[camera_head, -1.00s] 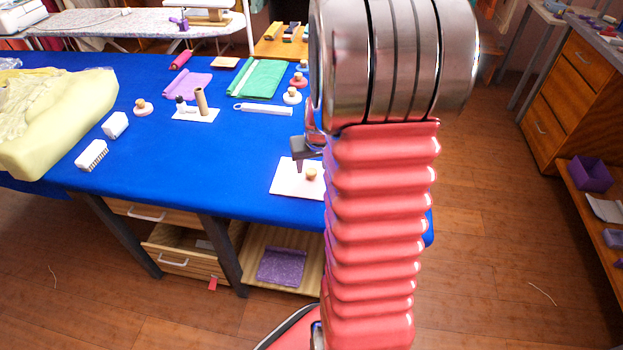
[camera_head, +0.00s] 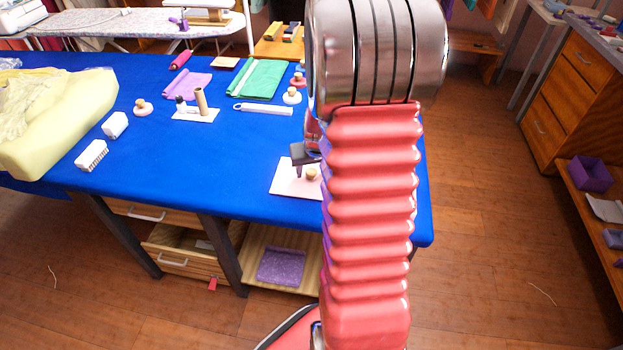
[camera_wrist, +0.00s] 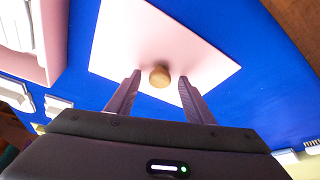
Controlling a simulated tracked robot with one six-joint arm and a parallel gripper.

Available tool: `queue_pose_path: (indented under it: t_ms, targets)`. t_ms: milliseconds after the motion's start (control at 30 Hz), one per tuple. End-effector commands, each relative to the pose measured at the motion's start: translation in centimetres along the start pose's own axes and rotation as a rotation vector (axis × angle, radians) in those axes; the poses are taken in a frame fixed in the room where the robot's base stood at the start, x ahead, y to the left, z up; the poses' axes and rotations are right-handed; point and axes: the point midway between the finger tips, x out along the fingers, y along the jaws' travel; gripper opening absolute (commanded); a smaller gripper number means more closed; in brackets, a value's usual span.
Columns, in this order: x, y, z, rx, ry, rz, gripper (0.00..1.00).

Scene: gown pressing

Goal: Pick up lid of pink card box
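The pale pink lid (camera_head: 287,184) with a round wooden knob (camera_head: 311,174) lies flat on the blue table near its front edge. In the wrist view the lid (camera_wrist: 205,55) shows large, with its knob (camera_wrist: 159,76) centred between my two fingertips. My gripper (camera_wrist: 160,84) is open and empty, with a finger on each side of the knob; whether the fingers are down at knob height is unclear. In the head view my gripper (camera_head: 303,157) is partly hidden behind my arm. An open pink box (camera_wrist: 58,45) with white contents shows at the wrist view's upper left.
The blue table (camera_head: 200,160) carries a white board with upright pieces (camera_head: 196,112), a white-handled tool (camera_head: 263,109), green cloth (camera_head: 258,80) and white blocks (camera_head: 92,155). Small round knobbed pieces (camera_head: 292,96) stand behind the lid. My arm hides the table's right part.

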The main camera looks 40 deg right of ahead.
Motion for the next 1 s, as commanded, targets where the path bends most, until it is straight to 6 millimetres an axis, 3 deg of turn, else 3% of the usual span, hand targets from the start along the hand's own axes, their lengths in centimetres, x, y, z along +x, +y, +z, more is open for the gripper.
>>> queue_pose_path:
  t_ms: [667, 1000]
  targets:
    - [-0.01, -0.02, 0.0, 0.0, 0.0, 0.0, 0.0]
    - [-0.06, -0.03, -0.04, 0.0, 0.0, 0.0, 0.0]
